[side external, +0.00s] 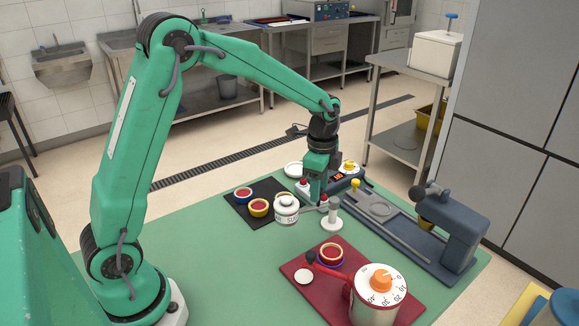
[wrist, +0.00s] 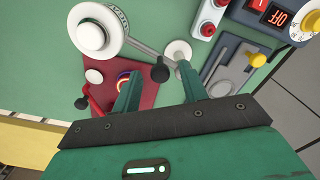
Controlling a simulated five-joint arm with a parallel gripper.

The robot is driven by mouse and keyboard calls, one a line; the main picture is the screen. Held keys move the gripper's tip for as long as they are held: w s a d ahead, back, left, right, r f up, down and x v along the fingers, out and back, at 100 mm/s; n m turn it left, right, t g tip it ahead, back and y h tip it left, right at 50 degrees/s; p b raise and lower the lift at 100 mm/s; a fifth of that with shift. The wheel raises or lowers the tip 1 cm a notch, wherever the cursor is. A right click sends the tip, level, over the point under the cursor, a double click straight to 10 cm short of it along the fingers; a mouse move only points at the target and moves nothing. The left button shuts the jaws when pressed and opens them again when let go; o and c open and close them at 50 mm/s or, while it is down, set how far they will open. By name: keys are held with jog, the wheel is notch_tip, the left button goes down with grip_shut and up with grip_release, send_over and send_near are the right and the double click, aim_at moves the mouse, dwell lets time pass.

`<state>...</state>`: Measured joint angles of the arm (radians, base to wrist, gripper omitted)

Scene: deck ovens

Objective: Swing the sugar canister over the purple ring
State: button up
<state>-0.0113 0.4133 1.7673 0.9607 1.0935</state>
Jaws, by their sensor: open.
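The white sugar canister (side external: 286,212) hangs on a thin swing arm from a white post (side external: 331,220). In the wrist view the canister (wrist: 90,37) is at the upper left, and the arm's black knob (wrist: 159,73) shows between my fingers. My gripper (side external: 319,196) is open, pointing down close to the post; I cannot tell whether a finger touches the knob. The purple ring (wrist: 124,79) is around a red-filled bowl on the red mat (wrist: 145,97). In the side view the bowl (side external: 331,253) is apart from the canister, toward the front.
A white dial timer (side external: 378,290) and a red lever with a black knob (side external: 311,257) are by the red mat. A blue-grey machine (side external: 450,228) stands on the right. Red-topped switches (side external: 303,184) sit close behind my gripper.

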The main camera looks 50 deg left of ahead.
grip_shut()
jog(key=shift+d+n, duration=0.1)
jog(key=shift+n, duration=0.2)
jog(key=shift+s+d+n, duration=0.1)
jog(key=shift+d+n, duration=0.35)
jog(key=shift+n, duration=0.65)
jog(key=shift+w+d+n, duration=0.2)
jog(key=shift+d+n, duration=0.35)
jog(key=shift+n, duration=1.05)
jog(key=shift+w+d+n, duration=0.25)
jog(key=shift+d+n, duration=0.35)
jog(key=shift+n, duration=1)
jog(key=shift+w+d+n, duration=0.2)
jog(key=shift+d+n, duration=0.35)
jog(key=shift+n, duration=1.05)
